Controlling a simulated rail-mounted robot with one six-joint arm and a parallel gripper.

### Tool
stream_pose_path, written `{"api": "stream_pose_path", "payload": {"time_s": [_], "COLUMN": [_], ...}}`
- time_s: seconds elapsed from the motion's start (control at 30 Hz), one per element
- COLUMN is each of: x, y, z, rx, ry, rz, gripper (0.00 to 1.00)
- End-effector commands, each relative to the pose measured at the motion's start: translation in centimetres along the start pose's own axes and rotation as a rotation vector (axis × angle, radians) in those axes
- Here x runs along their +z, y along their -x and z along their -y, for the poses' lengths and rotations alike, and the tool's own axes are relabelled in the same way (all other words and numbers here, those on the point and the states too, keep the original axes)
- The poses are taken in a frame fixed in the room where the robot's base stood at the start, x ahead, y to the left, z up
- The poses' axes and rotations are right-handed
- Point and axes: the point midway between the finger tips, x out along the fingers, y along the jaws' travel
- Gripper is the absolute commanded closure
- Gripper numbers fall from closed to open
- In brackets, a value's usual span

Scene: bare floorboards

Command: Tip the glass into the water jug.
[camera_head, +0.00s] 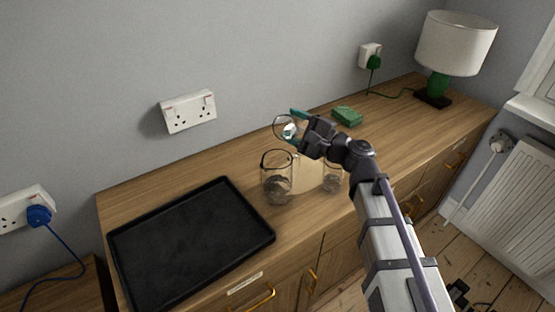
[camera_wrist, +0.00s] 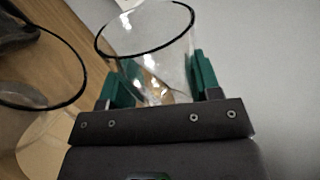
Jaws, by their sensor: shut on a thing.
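A clear glass (camera_head: 280,122) is held above the sideboard, turned on its side in the head view; it also shows in the wrist view (camera_wrist: 140,42) with a dark rim and bright patches near its base. My gripper (camera_head: 296,125) is shut on it, with green fingers on both sides in the wrist view (camera_wrist: 160,84). The water jug (camera_head: 277,178), clear with a dark rim, stands upright on the sideboard below the held glass. In the wrist view a wide dark-rimmed clear vessel, apparently the jug (camera_wrist: 75,98), stands at the left, apart from the held glass.
A second clear vessel (camera_head: 332,180) stands right of the jug, partly behind my arm, by a pale round mat (camera_head: 308,178). A black tray (camera_head: 190,240) lies at left. A green block (camera_head: 347,116) and a lamp (camera_head: 455,45) are at the back right.

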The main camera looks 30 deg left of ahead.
Motion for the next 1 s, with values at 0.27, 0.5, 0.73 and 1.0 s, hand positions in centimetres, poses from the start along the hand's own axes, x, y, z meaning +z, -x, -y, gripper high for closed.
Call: {"api": "stream_pose_path", "payload": {"time_s": [0.27,0.5,0.73,1.0], "x": [0.3,0.4,0.9,1.5], "y": [-0.1,-0.1,-0.1,-0.1], "z": [0.5,0.7,0.8,0.9], "rx": [0.0,0.0,0.0,0.001], "ry": [0.074,0.111,0.153,0.216], "rz": [0.01,0.014,0.02,0.029], "gripper": [0.75,0.75,0.75,0.75]}}
